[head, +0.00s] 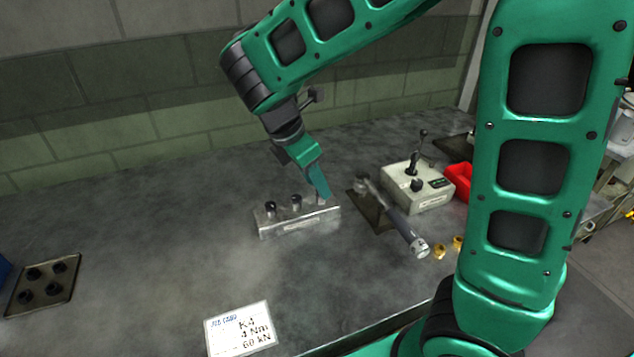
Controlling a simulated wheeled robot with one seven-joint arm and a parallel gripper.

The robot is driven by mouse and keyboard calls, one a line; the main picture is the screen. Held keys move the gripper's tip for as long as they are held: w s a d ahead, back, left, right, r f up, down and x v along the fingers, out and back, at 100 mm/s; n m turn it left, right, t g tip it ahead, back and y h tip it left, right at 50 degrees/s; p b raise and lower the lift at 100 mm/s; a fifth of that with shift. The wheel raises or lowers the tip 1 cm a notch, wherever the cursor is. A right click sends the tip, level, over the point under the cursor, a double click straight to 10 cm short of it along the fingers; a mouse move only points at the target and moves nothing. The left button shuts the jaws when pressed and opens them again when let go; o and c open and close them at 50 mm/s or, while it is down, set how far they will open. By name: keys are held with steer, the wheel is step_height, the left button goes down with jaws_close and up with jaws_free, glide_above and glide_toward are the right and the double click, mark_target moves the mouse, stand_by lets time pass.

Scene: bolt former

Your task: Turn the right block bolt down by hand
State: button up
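A grey metal block (297,222) sits on the dark workbench near the middle of the head view. Two dark-headed bolts stand up from it, a left bolt (270,207) and a middle bolt (296,202). My gripper (322,193) points down at the right end of the block, at the right block bolt (319,201). Its teal fingers hide most of that bolt. I cannot tell whether the fingers are closed on it or only beside it.
A torque wrench (398,222) lies right of the block on a dark pad. Behind it stand a beige box with a lever (418,187) and a red bin (459,178). Brass nuts (439,251) lie at front right. A job card (240,329) is in front; a dark plate (43,285) is far left.

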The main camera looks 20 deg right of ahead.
steer(key=shift+d+f, duration=0.2)
steer(key=shift+f, duration=0.3)
jaws_close()
steer(key=shift+d, duration=0.2)
steer(key=shift+a, duration=0.1)
steer(key=shift+w+m, duration=0.1)
steer(key=shift+m, duration=0.2)
